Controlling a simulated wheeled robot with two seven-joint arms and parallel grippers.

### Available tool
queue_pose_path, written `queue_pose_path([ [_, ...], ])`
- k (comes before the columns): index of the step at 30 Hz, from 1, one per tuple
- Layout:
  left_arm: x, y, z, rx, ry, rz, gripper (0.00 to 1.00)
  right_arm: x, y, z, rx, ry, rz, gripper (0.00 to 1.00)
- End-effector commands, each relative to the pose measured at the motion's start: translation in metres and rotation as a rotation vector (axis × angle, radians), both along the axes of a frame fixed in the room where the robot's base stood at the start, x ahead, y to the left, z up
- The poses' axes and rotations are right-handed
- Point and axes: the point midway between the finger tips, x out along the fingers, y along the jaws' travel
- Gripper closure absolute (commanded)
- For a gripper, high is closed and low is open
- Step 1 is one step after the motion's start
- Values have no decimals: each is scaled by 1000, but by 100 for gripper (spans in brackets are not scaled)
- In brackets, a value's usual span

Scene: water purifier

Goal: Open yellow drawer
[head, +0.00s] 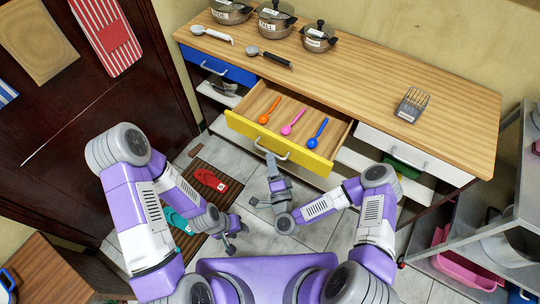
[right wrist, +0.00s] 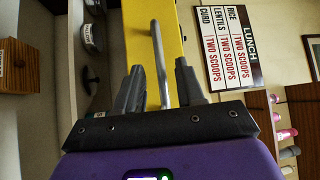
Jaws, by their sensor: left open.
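The yellow drawer (head: 285,150) stands pulled out from the wooden-topped counter, with an orange, a pink and a blue scoop lying inside. Its silver handle (head: 272,150) is on the front face. My right gripper (head: 270,160) is at the handle. In the right wrist view, the handle (right wrist: 161,65) runs between the fingers of my right gripper (right wrist: 160,85), which stand apart with gaps beside the bar. The yellow front (right wrist: 170,30) is just beyond. My left gripper (head: 230,243) is low over the floor, open and away from the drawer.
A shut blue drawer (head: 218,67) is left of the yellow one, and a white drawer (head: 405,152) is right. Pots (head: 318,38) and ladles stand or lie on the counter (head: 370,80). A mat with slippers (head: 210,180) lies on the floor. A grey shelf (head: 500,180) stands at right.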

Motion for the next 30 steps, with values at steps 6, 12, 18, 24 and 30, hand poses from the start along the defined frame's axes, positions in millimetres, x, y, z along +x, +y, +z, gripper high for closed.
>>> queue_pose_path([
  [6, 0, 0, 8, 0, 0, 0, 57, -35, -6, -4, 1, 2, 0, 62],
  [12, 0, 0, 9, 0, 0, 0, 57, -47, -9, -6, 0, 1, -1, 62],
  [18, 0, 0, 9, 0, 0, 0, 57, -47, -9, -6, 0, 0, -1, 62],
  [24, 0, 0, 9, 0, 0, 0, 57, -47, -9, -6, 0, 0, -1, 62],
  [30, 0, 0, 10, 0, 0, 0, 57, -46, -6, -8, -25, 12, 24, 62],
])
